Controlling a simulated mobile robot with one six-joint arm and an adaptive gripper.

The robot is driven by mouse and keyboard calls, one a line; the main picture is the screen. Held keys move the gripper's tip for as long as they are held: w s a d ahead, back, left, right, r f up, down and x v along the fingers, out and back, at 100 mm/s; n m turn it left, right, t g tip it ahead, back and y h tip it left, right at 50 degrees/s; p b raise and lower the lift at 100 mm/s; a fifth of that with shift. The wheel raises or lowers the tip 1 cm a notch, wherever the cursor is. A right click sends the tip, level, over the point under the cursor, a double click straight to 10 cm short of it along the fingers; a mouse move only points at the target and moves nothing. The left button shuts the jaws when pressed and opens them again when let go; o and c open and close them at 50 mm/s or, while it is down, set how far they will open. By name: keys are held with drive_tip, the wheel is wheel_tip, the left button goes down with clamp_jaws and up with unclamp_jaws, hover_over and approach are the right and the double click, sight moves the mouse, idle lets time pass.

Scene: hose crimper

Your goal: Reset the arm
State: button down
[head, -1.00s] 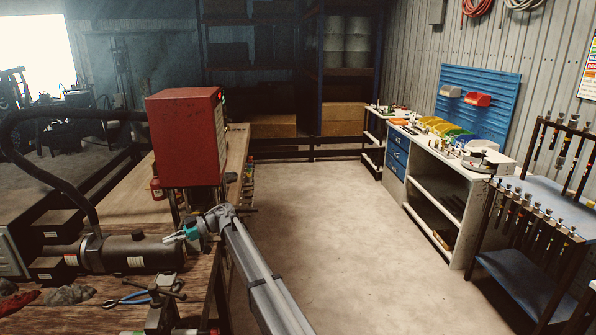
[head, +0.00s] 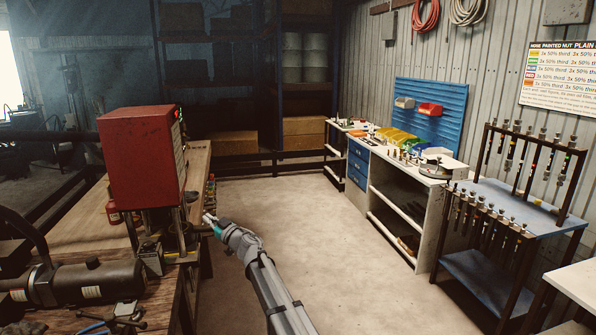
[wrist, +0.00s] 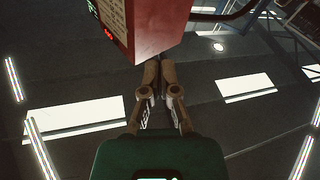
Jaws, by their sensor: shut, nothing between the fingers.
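My gripper (head: 208,218) is at the end of my arm, just right of the workbench edge, with the floor beyond it. In the wrist view my gripper (wrist: 152,66) shows its two fingers together, shut and empty. The red crimper box (head: 144,158) stands on the wooden bench to the left of my gripper. In the wrist view the red crimper box (wrist: 150,22) fills the top, close past the fingertips; I cannot tell the exact gap.
The wooden bench (head: 70,220) carries a dark cylinder (head: 95,280) at the front left. A blue-shelved rack (head: 520,208) with hoses and a white workbench (head: 425,215) stand at right. The concrete floor (head: 300,215) between is clear.

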drive_tip(key=d+f+m+t+h, duration=0.2)
drive_tip(key=d+f+m+h, duration=0.35)
drive_tip(key=d, duration=0.85)
drive_tip(key=d+f+m+t+h, duration=0.2)
drive_tip(key=d+m+h, duration=0.4)
drive_tip(key=d+h, duration=0.6)
drive_tip(key=s+d+f+m+g+h, duration=0.1)
drive_tip(key=s+d+f+g, duration=0.3)
drive_tip(key=d, duration=0.3)
drive_tip(key=s+d+f+m+g+h, duration=0.1)
drive_tip(key=s+d+f+g, duration=0.1)
drive_tip(key=s+d+f, duration=0.35)
drive_tip(key=s+d+f+g+y, duration=0.1)
drive_tip(key=s+d+f+g, duration=0.2)
drive_tip(key=s, duration=0.9)
drive_tip(key=s+d+f+g+y+b, duration=0.1)
drive_tip(key=s+g, duration=0.5)
drive_tip(key=s, duration=0.6)
drive_tip(key=d+f+y, duration=0.1)
drive_tip(key=d+f, duration=0.1)
drive_tip(key=d, duration=0.1)
drive_tip(key=shift+s+d+f+g, duration=0.2)
drive_tip(key=shift+s+d+g, duration=0.1)
drive_tip(key=shift+s, duration=0.1)
